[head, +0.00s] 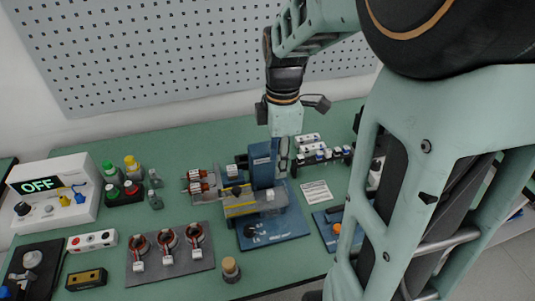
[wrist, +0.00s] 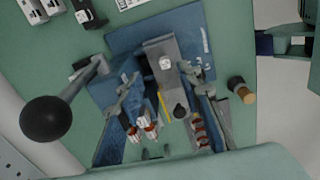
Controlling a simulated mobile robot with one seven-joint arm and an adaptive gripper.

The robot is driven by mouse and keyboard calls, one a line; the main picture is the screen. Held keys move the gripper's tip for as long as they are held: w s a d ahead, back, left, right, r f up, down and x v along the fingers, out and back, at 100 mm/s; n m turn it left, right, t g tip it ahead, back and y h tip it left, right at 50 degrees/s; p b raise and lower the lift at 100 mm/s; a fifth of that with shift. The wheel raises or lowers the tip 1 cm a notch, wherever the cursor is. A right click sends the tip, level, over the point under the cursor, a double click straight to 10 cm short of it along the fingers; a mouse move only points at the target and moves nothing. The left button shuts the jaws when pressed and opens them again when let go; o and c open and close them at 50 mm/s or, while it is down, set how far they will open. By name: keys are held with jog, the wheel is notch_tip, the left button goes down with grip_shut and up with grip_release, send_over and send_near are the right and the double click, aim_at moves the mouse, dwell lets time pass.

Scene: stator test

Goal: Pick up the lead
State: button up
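My gripper (head: 284,150) hangs down just above and behind the blue bench fixture (head: 262,233) in the head view. In the wrist view, my two grey fingers stand apart on either side of the fixture's grey block (wrist: 163,66), with a gap between them; my gripper (wrist: 158,88) looks open and empty. A thin yellow strip (wrist: 165,107) shows between the fingers, over the fixture. I cannot make out for certain which thing is the lead. Copper-wound parts with white ends (head: 198,182) sit at the fixture's left, and my gripper is apart from them.
A grey plate (head: 170,268) with several copper coils lies front left, near a wooden-topped peg (head: 231,270). A white power box (head: 54,193) reading OFF stands far left. A black ball handle (wrist: 45,118) sticks out beside the fixture. A perforated wall panel (head: 180,50) stands behind.

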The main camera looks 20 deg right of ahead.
send_over(271, 192)
jog(key=shift+n, duration=0.4)
jog(key=f, duration=0.5)
jog(key=shift+s+d, duration=0.15)
jog(key=shift+d, duration=0.05)
jog(key=shift+a+f+b, duration=0.15)
jog(key=shift+f+b, duration=0.2)
jog(key=shift+f, duration=2.75)
jog(key=shift+c, duration=0.2)
grip_shut()
